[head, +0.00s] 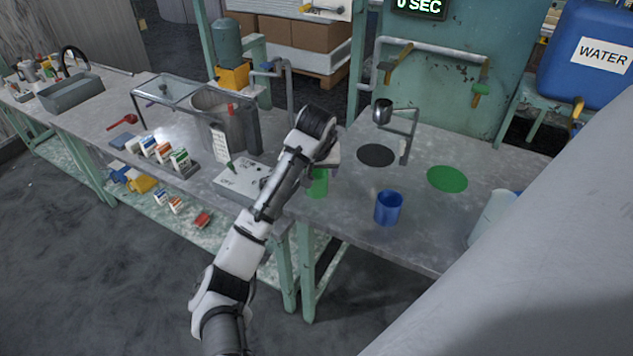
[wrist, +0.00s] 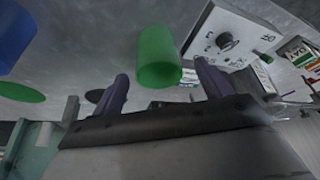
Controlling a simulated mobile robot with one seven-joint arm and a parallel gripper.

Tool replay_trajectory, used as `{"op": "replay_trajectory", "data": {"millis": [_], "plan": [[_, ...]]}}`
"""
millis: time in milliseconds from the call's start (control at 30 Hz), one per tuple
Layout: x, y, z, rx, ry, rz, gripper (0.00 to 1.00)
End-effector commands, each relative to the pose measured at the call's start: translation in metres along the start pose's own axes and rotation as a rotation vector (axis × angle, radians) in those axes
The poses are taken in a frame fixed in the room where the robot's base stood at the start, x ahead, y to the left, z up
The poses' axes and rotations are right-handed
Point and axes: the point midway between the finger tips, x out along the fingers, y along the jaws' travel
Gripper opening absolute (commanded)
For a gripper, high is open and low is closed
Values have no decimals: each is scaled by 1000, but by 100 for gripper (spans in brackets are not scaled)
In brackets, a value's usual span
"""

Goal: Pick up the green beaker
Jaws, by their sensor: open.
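The green beaker (head: 318,184) stands on the grey metal table, partly hidden behind my gripper in the head view. In the wrist view the green beaker (wrist: 159,58) lies between the directions of the two fingers, just ahead of their tips. My gripper (wrist: 160,82) is open, with one dark finger to each side of the beaker's near end. The fingers show no clear contact with the beaker. In the head view my gripper (head: 328,160) is at the beaker, its fingers mostly hidden.
A blue beaker (head: 388,208) stands to the right. A black disc (head: 376,155) and a green disc (head: 447,179) mark the tabletop. A metal stand (head: 408,135) rises behind. A white control box (head: 243,182) is close on the left. A pale container (head: 492,215) stands far right.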

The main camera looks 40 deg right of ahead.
Motion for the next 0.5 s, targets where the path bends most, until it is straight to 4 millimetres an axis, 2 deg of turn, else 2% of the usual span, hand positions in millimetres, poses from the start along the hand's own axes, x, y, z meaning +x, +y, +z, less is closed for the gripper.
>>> {"op": "replay_trajectory", "data": {"millis": [233, 500], "plan": [[18, 1, 1, -1, -1, -1, 77], [55, 4, 4, -1, 0, 0, 77]]}}
